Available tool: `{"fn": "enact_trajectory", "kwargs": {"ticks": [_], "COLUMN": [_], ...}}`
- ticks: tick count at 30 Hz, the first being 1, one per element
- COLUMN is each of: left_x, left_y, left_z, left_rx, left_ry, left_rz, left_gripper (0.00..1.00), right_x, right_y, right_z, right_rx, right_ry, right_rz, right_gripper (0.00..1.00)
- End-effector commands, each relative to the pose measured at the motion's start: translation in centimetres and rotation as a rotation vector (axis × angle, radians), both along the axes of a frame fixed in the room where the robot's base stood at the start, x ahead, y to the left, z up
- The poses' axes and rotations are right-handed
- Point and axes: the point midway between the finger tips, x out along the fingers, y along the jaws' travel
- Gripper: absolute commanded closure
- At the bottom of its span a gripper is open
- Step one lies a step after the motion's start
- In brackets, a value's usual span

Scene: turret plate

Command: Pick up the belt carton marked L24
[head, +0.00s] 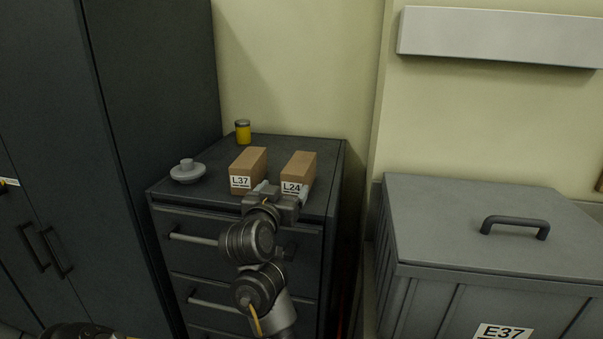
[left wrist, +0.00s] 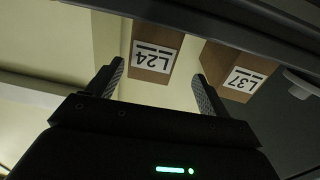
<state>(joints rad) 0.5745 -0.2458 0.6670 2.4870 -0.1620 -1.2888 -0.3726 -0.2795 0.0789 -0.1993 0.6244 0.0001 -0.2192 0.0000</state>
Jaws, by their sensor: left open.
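The belt carton marked L24 (head: 298,168) is a brown box with a white label, upright on top of the dark drawer cabinet (head: 212,205). My left gripper (head: 280,190) is open at its front, low near the label, and hides part of its lower front. In the left wrist view, which is upside down, the L24 carton (left wrist: 152,62) shows between the two open fingers (left wrist: 160,78). I see no finger touching it; how far the fingertips reach along its sides I cannot tell. My right gripper is not in view.
A similar carton marked L37 (head: 248,167) stands just left of L24, with a narrow gap; it also shows in the left wrist view (left wrist: 236,70). A grey lidded dish (head: 187,172) and a yellow jar (head: 242,132) share the top. A grey bin marked E37 (head: 490,240) stands right.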

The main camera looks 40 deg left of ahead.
Motion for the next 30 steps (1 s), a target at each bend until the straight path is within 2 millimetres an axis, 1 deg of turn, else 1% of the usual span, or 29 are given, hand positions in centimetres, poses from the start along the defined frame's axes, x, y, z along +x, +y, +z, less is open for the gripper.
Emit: {"fn": "enact_trajectory", "kwargs": {"ticks": [3,5,9,12,14,19,22,27,30], "left_x": [-0.2,0.2,2.0,3.2,3.7,4.2,4.9,7.4,8.4], "left_y": [0.3,0.9,2.3,2.9,3.1,3.0,3.1,4.0,4.5], "left_z": [0.2,0.3,0.3,0.2,0.2,0.1,0.3,0.6,0.4], "left_rx": [0.003,0.003,0.003,0.003,0.003,0.004,0.002,0.0,0.003], "left_ry": [-0.001,-0.001,0.002,0.002,0.001,-0.001,0.001,0.002,0.002], "left_rz": [0.007,0.012,0.018,0.02,0.019,0.016,0.014,0.015,0.016], "left_gripper": [0.2,0.2,0.2,0.2,0.2,0.2,0.2,0.2,0.2], "right_x": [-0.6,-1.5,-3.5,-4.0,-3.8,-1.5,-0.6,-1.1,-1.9], "right_y": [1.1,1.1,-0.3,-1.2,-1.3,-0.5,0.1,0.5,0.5], "right_z": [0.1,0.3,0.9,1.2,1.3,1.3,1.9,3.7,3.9], "right_rx": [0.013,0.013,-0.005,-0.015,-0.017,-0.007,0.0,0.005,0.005], "right_ry": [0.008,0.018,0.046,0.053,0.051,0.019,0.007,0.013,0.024], "right_rz": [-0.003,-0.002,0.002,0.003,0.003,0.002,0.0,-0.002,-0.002], "right_gripper": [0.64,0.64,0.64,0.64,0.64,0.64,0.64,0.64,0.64]}}
